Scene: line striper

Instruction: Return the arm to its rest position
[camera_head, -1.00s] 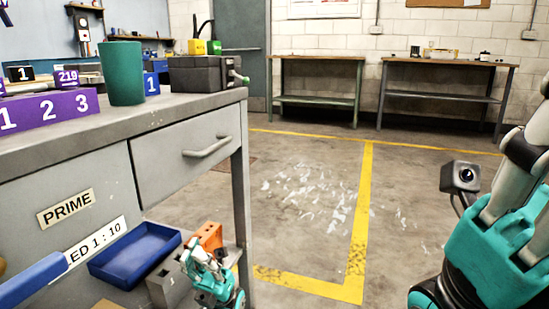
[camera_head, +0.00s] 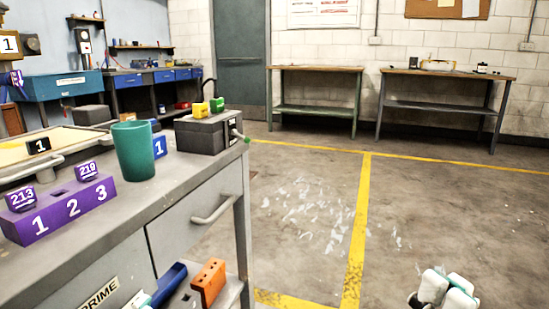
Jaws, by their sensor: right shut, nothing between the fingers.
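My right gripper (camera_head: 445,288) shows at the bottom right edge, over the open floor. Its pale fingertips with teal parts are close together, shut and empty, and clear of the workbench. The rest of my right arm is out of view below the picture. My left gripper is not in view.
A grey workbench (camera_head: 205,188) fills the left, holding a green cup (camera_head: 133,151), a purple numbered block (camera_head: 62,210) and a dark box (camera_head: 206,134). An orange block (camera_head: 209,282) sits low beside a blue tray (camera_head: 171,283). The yellow-lined floor (camera_head: 300,215) is clear.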

